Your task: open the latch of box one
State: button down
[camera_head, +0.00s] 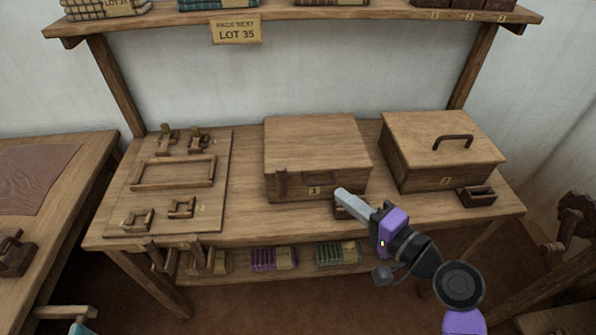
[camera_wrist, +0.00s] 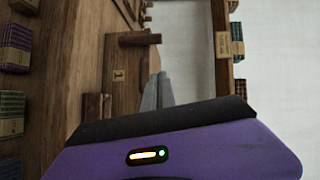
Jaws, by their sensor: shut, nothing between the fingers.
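Box one (camera_head: 312,142) is a closed wooden box marked "1" in the middle of the bench. An upright wooden bar (camera_head: 281,183), apparently its latch, stands at the left of its front face. The bar also shows in the wrist view (camera_wrist: 138,39), sticking out above the "1" label (camera_wrist: 119,75). My gripper (camera_head: 341,192) is shut and empty, in front of the box's lower right front. It is to the right of the latch and apart from it. My fingers (camera_wrist: 157,90) also show in the wrist view. A dark handle on the front is small and partly unclear.
A small wooden block (camera_head: 350,211) sits on the bench beneath my fingers, partly hidden. Box two (camera_head: 440,145) stands to the right, with another small block (camera_head: 476,196) before it. A board with wooden fittings (camera_head: 213,220) lies left. A shelf (camera_head: 300,17) spans above.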

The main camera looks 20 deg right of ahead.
aim_at(282, 184)
jog(key=shift+w, duration=0.1)
jog(key=a+p+x, duration=0.2)
jog(key=x, duration=1)
jog(key=shift+a+f+p, duration=0.3)
jog(key=shift+a+f, duration=0.05)
jog(key=shift+r+p, duration=0.15)
jog(key=shift+p, duration=0.2)
